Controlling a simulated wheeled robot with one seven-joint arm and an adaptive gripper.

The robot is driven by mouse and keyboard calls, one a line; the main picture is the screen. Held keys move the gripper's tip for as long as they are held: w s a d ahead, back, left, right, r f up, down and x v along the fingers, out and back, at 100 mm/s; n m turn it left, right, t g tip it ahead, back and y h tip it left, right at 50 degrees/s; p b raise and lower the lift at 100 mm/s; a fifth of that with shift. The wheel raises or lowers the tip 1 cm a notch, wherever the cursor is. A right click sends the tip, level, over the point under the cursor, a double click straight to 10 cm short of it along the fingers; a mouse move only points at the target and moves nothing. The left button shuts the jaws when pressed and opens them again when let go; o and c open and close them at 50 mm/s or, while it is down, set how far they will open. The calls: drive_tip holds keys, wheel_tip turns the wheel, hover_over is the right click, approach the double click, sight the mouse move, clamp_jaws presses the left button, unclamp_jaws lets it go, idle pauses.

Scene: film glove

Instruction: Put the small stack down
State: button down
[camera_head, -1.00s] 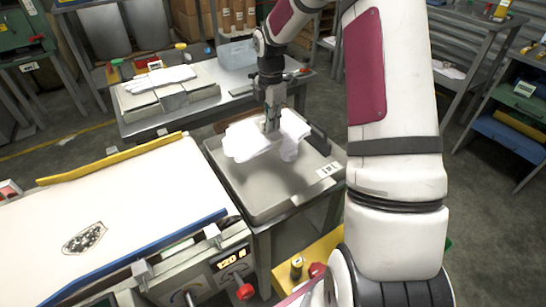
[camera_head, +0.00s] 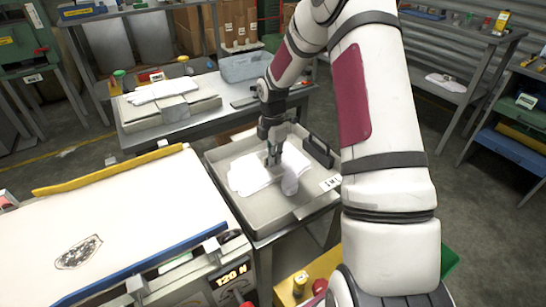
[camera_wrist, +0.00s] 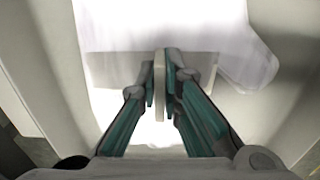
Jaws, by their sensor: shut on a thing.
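A small stack of white film gloves (camera_head: 254,173) is in the grey tray (camera_head: 222,204), low at its floor; I cannot tell whether it fully rests there. It also shows in the wrist view (camera_wrist: 215,30), bright and washed out. My gripper (camera_head: 272,158) points down over the stack's middle. In the wrist view my gripper (camera_wrist: 164,80) has its two green-sided fingers close together, shut on the stack with a thin pale edge between them. One glove part droops on the right. The stack's underside is hidden.
A black handle (camera_head: 318,151) stands at the tray's right side. The white press table (camera_head: 130,215) with a blue edge is left of the tray. Another white glove pile (camera_head: 162,90) lies on the bench behind. The tray's front floor is bare.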

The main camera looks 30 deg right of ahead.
drive_tip(key=c, duration=1.8)
unclamp_jaws()
drive_tip(key=shift+f, duration=0.1)
drive_tip(key=shift+o, duration=0.2)
wheel_tip(320, 180, up, 11)
drive_tip(key=p, duration=0.3)
drive_tip(key=s+a+r+m+h, duration=0.1)
drive_tip(key=s+a+r+m, duration=0.45)
drive_tip(key=r, duration=0.55)
drive_tip(key=s+a+r+m, duration=0.3)
drive_tip(key=s, duration=0.5)
drive_tip(key=s+a+r+m, duration=0.2)
drive_tip(key=s+a+r, duration=0.1)
drive_tip(key=s, duration=0.4)
drive_tip(key=s+a+r+m, duration=0.3)
drive_tip(key=s+a, duration=0.1)
drive_tip(key=s, duration=0.4)
drive_tip(key=s+a+f+m+t+y, duration=0.1)
drive_tip(key=s+m, duration=0.3)
drive_tip(key=s, duration=0.5)
drive_tip(key=shift+s+a+f+m, duration=0.35)
drive_tip(key=shift+a+f, duration=0.2)
drive_tip(key=shift+f, duration=0.1)
